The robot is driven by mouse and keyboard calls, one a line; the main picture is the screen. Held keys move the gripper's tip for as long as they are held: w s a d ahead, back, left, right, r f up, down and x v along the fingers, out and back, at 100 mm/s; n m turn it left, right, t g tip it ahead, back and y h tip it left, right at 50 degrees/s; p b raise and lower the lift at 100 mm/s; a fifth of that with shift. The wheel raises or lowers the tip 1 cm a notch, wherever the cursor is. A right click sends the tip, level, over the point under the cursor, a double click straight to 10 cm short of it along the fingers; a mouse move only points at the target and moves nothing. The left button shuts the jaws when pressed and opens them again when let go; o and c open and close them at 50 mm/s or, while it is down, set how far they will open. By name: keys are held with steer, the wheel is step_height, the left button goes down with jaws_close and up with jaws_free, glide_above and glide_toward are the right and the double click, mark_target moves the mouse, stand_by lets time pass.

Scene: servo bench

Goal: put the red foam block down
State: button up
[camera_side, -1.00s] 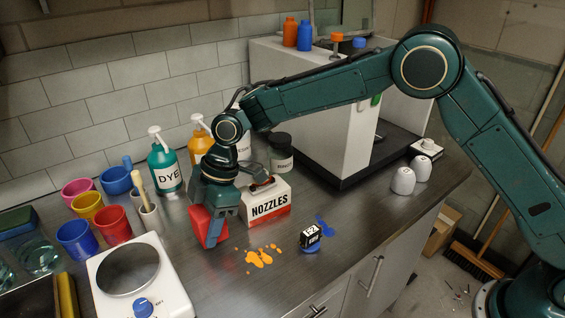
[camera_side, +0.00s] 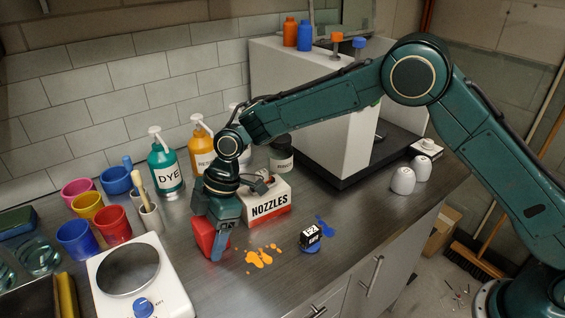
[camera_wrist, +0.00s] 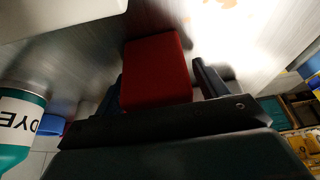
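The red foam block (camera_side: 204,236) stands upright at the bench's front, left of the NOZZLES box, and appears to rest on the bench top. My gripper (camera_side: 219,240) points down around it. In the wrist view the block (camera_wrist: 156,72) lies between the two dark fingers of my gripper (camera_wrist: 160,88). The right finger stands apart from the block with a gap; the left finger is close beside it and partly hidden. The fingers look open. The block's underside contact is not clearly visible.
The NOZZLES box (camera_side: 268,204) stands close right of my gripper. A white scale (camera_side: 140,282) is at front left, with coloured cups (camera_side: 113,226) behind it. A DYE bottle (camera_side: 166,172) stands behind.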

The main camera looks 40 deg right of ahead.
steer(key=v, duration=1.2)
steer(key=shift+r, duration=0.2)
stand_by(0.5)
steer(key=s+d+r+m+t+h, duration=0.1)
steer(key=s+d+r+m+t, duration=0.1)
steer(key=s+d+r+m, duration=0.35)
steer(key=s+d+r+m+t, duration=0.1)
steer(key=s+d+r+m, duration=0.2)
steer(key=s+d+r, duration=0.6)
steer(key=s+d+f+m+t+h, duration=0.1)
steer(key=s+d+f+m, duration=0.1)
steer(key=s+d+m, duration=0.2)
steer(key=s+d+f+m+t+h, duration=0.1)
steer(key=s+d+m, duration=0.4)
steer(key=s+d, duration=0.6)
step_height(320, 180, down, 3)
steer(key=shift+s+r+t+h, duration=0.25)
steer(key=shift+s+t+h, duration=0.05)
steer(key=shift+s+h, duration=0.45)
